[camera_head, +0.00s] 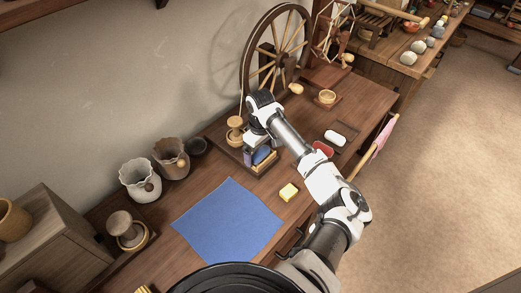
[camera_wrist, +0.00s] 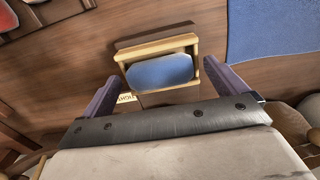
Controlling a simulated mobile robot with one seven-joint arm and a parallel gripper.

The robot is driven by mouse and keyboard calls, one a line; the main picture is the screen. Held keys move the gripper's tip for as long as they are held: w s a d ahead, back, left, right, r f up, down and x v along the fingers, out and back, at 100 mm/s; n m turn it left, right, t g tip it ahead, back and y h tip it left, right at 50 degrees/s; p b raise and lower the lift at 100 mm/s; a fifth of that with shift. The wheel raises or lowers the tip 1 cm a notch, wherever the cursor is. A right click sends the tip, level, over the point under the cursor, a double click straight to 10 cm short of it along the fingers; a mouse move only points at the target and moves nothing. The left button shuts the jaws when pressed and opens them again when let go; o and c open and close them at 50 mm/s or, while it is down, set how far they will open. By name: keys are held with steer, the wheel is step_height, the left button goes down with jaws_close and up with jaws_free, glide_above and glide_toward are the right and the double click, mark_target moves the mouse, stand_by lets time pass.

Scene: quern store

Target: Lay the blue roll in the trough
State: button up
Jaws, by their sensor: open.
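The blue roll (camera_wrist: 160,71) lies lengthwise inside the small pale wooden trough (camera_wrist: 155,47), between its end walls, in the wrist view. In the head view the blue roll (camera_head: 262,154) also shows in the trough (camera_head: 265,165), partly hidden by my arm. My gripper (camera_wrist: 157,74) is open, its purple fingers apart, one beyond each end of the trough. The fingers do not appear to touch the roll. In the head view my gripper (camera_head: 257,148) is right at the trough.
A blue cloth (camera_head: 228,220) lies flat on the bench. A turned wooden piece (camera_head: 235,130) stands close behind the gripper. A spinning wheel (camera_head: 275,60) stands at the back. A partly hidden label (camera_wrist: 125,98) is beside the trough.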

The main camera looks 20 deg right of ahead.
mark_target(261, 152)
step_height(261, 152, up, 12)
steer(key=b, duration=0.2)
stand_by(1.8)
